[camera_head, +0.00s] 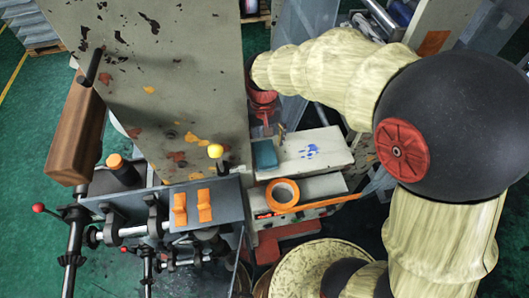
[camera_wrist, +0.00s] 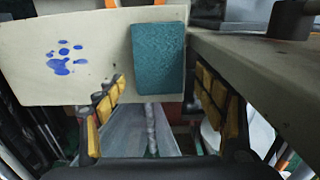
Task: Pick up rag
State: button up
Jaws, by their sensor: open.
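The rag appears to be the folded teal pad with a rough surface (camera_head: 264,154). It lies at the left end of a cream ledge (camera_head: 318,150) beside a blue stain. In the wrist view the teal rag (camera_wrist: 158,58) is upright in the picture, at the upper middle. My gripper (camera_wrist: 162,78) is open there, with yellow-padded fingers either side of the rag's lower part in the picture; I cannot tell whether they touch it. In the head view my gripper (camera_head: 272,127) is small, just above the rag and partly hidden by my arm.
A tall, stained grey machine panel (camera_head: 190,90) stands close left of the gripper. An orange tape roll (camera_head: 282,194) lies on a lower ledge. A blue-grey brush-like thing (camera_head: 380,182) is to the right.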

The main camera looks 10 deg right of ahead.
jog(key=shift+f, duration=0.7)
jog(key=shift+c, duration=0.2)
jog(key=c, duration=1.1)
jog(key=shift+c, duration=0.3)
